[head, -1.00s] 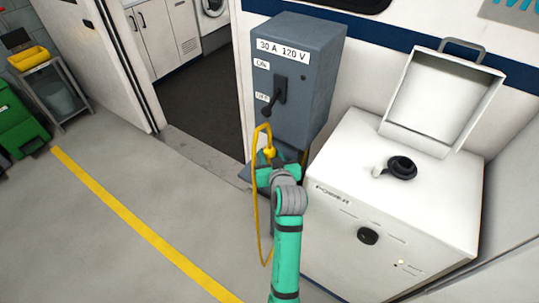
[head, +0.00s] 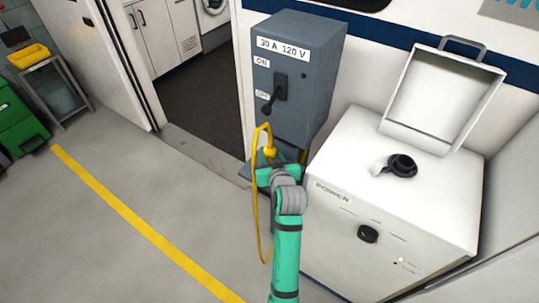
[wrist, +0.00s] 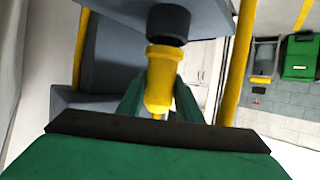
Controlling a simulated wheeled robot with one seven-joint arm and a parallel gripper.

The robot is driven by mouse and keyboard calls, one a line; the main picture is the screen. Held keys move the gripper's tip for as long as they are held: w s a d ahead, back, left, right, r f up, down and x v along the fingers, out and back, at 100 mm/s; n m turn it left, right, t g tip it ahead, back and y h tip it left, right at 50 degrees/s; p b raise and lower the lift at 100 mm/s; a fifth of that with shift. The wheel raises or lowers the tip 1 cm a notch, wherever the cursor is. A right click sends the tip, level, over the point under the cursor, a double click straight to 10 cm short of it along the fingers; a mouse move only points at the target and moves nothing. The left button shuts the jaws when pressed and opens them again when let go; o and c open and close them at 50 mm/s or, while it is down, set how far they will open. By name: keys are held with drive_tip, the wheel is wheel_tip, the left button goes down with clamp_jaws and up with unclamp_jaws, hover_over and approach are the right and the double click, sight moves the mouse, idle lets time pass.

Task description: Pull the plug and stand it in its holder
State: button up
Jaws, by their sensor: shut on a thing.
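In the head view a yellow part (head: 269,152) shows just above my gripper. My gripper (head: 274,172) is shut on the plug, a green finger on each side of it in the wrist view. The yellow cable (head: 257,200) loops down beside my gripper. A black round fitting (head: 402,165) is on top of the white cabinet; I cannot tell if it is the plug's holder.
The grey switch box (head: 318,75) has its black lever (head: 273,98) down by the lower label. The white cabinet (head: 335,225) marked POWER stands close on the right, with a raised lid (head: 440,100). The floor left of my arm is open, with a yellow line (head: 130,215).

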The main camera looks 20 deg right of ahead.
drive_tip(key=shift+f, duration=0.65)
idle(0.3)
drive_tip(key=o, duration=1.3)
drive_tip(key=v, duration=1.1)
